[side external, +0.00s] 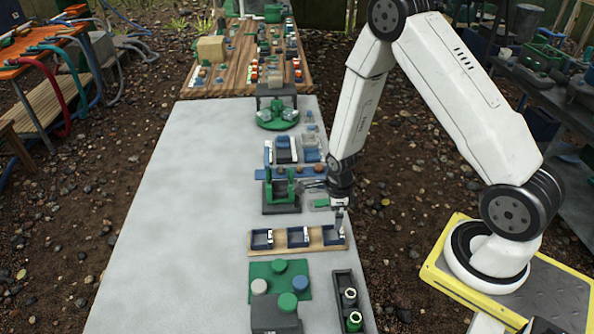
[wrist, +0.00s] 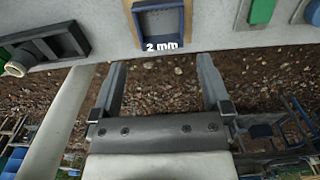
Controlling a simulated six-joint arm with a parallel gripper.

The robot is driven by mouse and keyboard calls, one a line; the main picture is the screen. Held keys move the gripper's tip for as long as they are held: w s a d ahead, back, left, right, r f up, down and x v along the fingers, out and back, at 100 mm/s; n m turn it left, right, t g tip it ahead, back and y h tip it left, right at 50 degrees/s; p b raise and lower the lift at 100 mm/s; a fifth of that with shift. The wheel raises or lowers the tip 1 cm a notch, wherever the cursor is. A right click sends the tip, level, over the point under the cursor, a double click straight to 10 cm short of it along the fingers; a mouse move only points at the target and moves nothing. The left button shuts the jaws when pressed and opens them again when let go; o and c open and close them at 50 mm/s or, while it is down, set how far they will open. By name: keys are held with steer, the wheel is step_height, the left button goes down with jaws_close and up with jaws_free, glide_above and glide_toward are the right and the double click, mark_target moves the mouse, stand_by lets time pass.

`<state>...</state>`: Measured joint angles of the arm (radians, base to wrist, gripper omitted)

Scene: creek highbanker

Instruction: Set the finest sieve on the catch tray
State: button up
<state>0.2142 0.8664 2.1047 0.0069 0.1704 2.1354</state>
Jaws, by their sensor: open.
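Three square blue-rimmed sieves stand in a row on a wooden board (side external: 280,247): a left one (side external: 262,239), a middle one (side external: 298,237) and a right one (side external: 333,235). The wrist view shows one blue sieve (wrist: 160,21) with the white label "2 mm"; the other labels cannot be read. My gripper (side external: 340,222) points down at the right sieve, near its right side. In the wrist view my gripper (wrist: 161,68) is open and empty, with the 2 mm sieve beyond the fingertips. I cannot tell which thing is the catch tray.
A dark tray (side external: 341,283) with several small cylinders stands at the near right. A green plate (side external: 270,287) with green, blue and pale cylinders is beside it. Dark green-and-grey fixtures (side external: 281,190) stand behind the board. The left half of the grey table (side external: 190,220) is clear.

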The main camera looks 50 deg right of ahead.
mark_target(333, 237)
steer(key=shift+f, duration=3.9)
steer(key=c, duration=0.9)
steer(key=shift+o, duration=0.2)
steer(key=shift+s, duration=0.2)
steer(key=shift+r, duration=0.1)
steer(key=shift+r, duration=3.6)
steer(key=shift+r, duration=0.15)
